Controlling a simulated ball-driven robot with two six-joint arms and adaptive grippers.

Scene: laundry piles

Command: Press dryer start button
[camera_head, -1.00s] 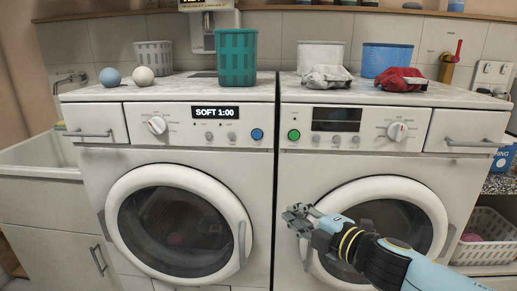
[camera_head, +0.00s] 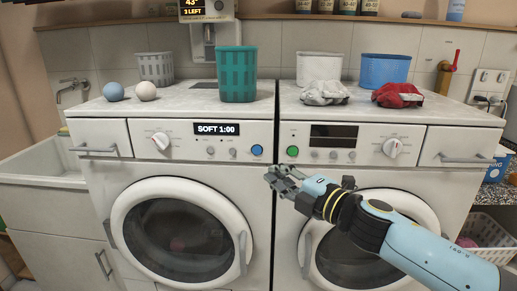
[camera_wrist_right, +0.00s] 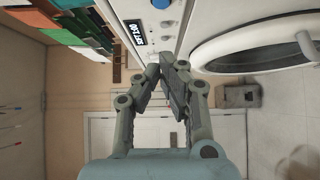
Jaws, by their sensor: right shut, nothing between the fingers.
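Two white front-loading machines stand side by side. The left machine (camera_head: 100,168) has a lit display (camera_head: 216,129) reading "SOFT 1:00" and a round blue button (camera_head: 257,150). The right machine (camera_head: 455,190) has a dark display (camera_head: 333,136) and a round green button (camera_head: 292,151). No label shows which one is the dryer. My right gripper (camera_head: 272,176) is shut and empty, just below the two coloured buttons and apart from them. In the right wrist view its closed fingers (camera_wrist_right: 166,72) point towards a panel with the lit display (camera_wrist_right: 133,33) and blue button (camera_wrist_right: 160,3). My left gripper is out of view.
A sink (camera_head: 40,168) is at the left, a white laundry basket (camera_head: 490,233) at the right.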

